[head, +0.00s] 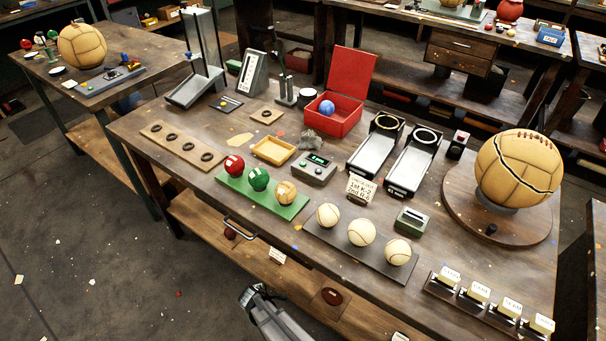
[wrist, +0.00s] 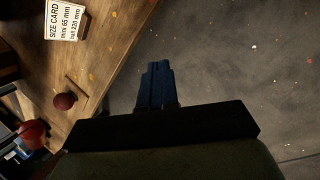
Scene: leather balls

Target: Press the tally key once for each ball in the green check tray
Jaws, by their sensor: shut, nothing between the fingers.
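The green check tray (head: 290,212) is a long flat green board near the front left of the bench. It bears three balls in a row: a red ball (head: 235,165), a green ball (head: 258,179) and a tan ball (head: 286,192). Behind it is a small grey box (head: 313,171) with a lit green display and buttons, which looks like the tally unit; its digits are too small to read. My gripper (head: 247,294) is in front of the bench's front edge, apart from tray and box. In the wrist view my gripper (wrist: 160,70) is shut and empty.
A dark tray (head: 345,252) with three cream balls lies right of the green tray. A yellow tray (head: 273,150), an open red box (head: 338,122) with a blue ball, and a large ball on a round stand (head: 517,170) stand around. A handle (head: 240,228) juts from the front edge.

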